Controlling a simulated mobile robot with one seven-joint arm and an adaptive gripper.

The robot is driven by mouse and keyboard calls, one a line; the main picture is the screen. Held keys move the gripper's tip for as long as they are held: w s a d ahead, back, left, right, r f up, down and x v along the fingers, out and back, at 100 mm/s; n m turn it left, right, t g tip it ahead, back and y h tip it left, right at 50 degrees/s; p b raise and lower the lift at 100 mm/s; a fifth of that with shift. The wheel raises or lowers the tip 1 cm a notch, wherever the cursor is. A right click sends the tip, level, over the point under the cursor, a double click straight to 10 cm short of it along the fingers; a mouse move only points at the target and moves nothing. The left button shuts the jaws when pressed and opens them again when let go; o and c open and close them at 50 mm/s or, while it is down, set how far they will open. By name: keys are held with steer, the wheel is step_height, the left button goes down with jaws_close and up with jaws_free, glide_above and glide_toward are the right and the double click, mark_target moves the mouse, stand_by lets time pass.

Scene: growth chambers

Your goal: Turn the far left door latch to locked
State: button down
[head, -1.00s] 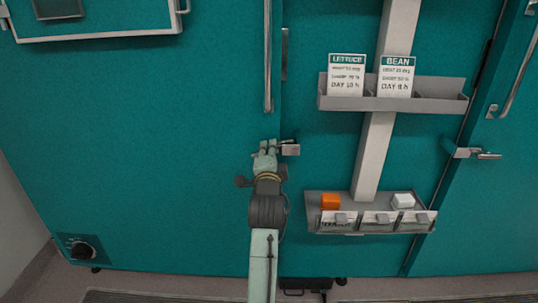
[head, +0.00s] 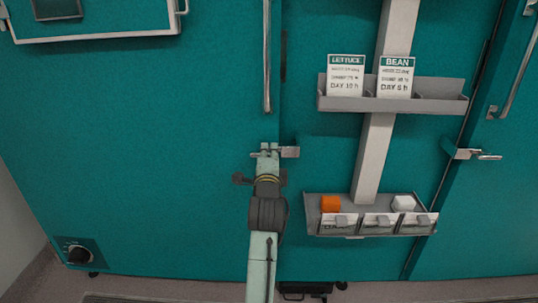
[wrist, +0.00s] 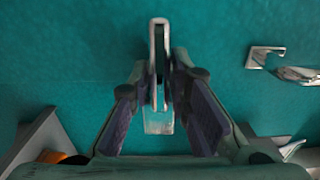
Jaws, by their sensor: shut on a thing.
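The far left door's latch (head: 290,152) is a small metal fitting at the right edge of the left teal door, below its long vertical handle. My gripper (head: 268,152) is at this latch, and its fingers hide part of it. A short metal piece shows on each side of the fingertips. In the wrist view, the latch's narrow metal lever (wrist: 159,40) stands between the two fingers of my gripper (wrist: 161,85), which are shut on it. A pale metal plate (wrist: 158,124) shows below the lever. The lever's exact angle is hard to tell.
A second latch (head: 470,154) sits on the right door edge. Between the doors, a pale post (head: 374,160) carries an upper rack (head: 420,104) with LETTUCE and BEAN cards, and a lower tray (head: 312,200) with orange and white blocks. A dial (head: 79,254) is at lower left.

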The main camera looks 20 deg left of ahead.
steer(key=c, duration=1.6)
jaws_free()
steer(key=v, duration=1.2)
